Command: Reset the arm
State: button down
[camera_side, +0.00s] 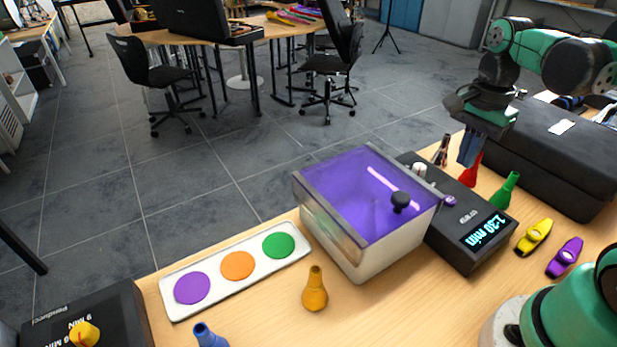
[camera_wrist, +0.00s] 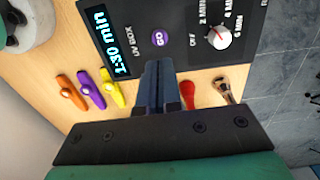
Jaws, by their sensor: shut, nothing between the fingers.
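My gripper (camera_side: 468,146) is at the right in the side view, above the table just behind the black UV box control panel (camera_side: 470,222). Its blue-grey fingers are together with nothing between them. In the wrist view my gripper (camera_wrist: 158,68) points at the edge of the panel, near its purple GO button (camera_wrist: 160,39). I cannot tell whether the fingers touch anything.
The purple-lidded box (camera_side: 345,251) is left of the panel. A green instrument (camera_side: 505,190), yellow kazoo (camera_side: 534,236) and purple kazoo (camera_side: 565,257) are at right, by a black case (camera_side: 560,155). A tray with coloured discs (camera_side: 213,296) and yellow instrument (camera_side: 315,290) are left.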

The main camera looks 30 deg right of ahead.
dwell(0.3)
jog(key=shift+w+a+n, duration=0.15)
jog(key=shift+a+n, duration=0.25)
jog(key=shift+n, duration=0.3)
jog(key=a+n+t, duration=0.2)
jog(key=n, duration=0.3)
jog(key=w+a+n+t, duration=0.1)
jog(key=a+n+t, duration=0.1)
jog(key=a+n, duration=0.1)
jog(key=w+a+r+n+t, duration=0.1)
jog(key=a+n+t, duration=0.1)
jog(key=n, duration=0.4)
jog(key=shift+a+r+n+t, duration=0.1)
jog(key=shift+a+n+t, duration=0.2)
jog(key=shift+a, duration=0.15)
jog(key=shift+w+a+r+n+t, duration=0.1)
jog(key=shift+a+n+t, duration=0.35)
jog(key=shift+n, duration=0.55)
